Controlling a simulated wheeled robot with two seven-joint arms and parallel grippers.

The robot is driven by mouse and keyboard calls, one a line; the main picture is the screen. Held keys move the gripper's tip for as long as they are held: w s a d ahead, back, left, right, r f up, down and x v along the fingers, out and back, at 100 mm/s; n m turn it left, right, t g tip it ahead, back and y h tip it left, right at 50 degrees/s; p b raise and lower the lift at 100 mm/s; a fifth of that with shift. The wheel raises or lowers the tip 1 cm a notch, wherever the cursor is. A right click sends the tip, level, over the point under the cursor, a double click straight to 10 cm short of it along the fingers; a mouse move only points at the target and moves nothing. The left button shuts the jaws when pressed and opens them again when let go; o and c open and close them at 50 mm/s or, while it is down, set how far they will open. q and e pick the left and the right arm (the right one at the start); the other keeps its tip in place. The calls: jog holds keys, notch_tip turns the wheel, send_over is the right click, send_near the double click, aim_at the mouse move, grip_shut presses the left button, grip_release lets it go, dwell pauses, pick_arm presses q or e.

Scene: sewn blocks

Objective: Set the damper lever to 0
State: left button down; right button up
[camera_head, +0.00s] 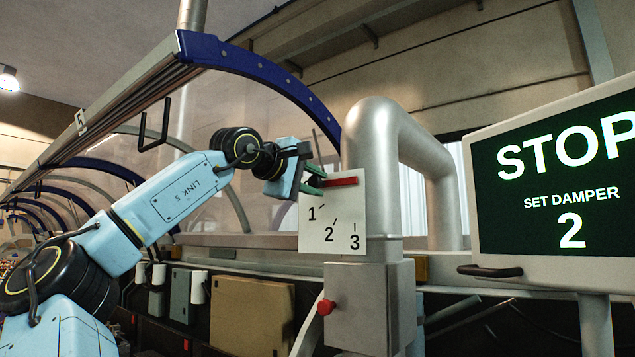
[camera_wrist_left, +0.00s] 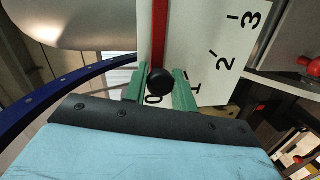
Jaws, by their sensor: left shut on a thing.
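The damper lever is a red bar (camera_head: 341,182) lying nearly level across a white scale plate (camera_head: 330,222) on the big pipe. In the left wrist view the red bar (camera_wrist_left: 160,35) ends in a black knob (camera_wrist_left: 160,80). My left gripper (camera_head: 314,181) has its green fingers on either side of the knob, shut on it. The lever's knob end is at the 0, which shows partly just beside the knob in the left wrist view. The marks 1, 2 and 3 lie below the lever in the head view. My right gripper is not in view.
A screen (camera_head: 560,180) at the right reads "STOP, SET DAMPER 2". A grey box with a red button (camera_head: 325,307) stands below the plate. The silver pipe (camera_head: 372,150) rises behind the plate. A clear cover with a blue curved rim (camera_head: 260,72) is close above my left arm.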

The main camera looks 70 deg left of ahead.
pick_arm(q)
jog(key=shift+r, duration=0.1)
dwell(0.3)
jog(key=c, duration=1.1)
grip_release()
jog(key=shift+c, duration=0.2)
jog(key=b+v, duration=0.3)
jog(key=v, duration=1)
jog(key=shift+s, duration=0.25)
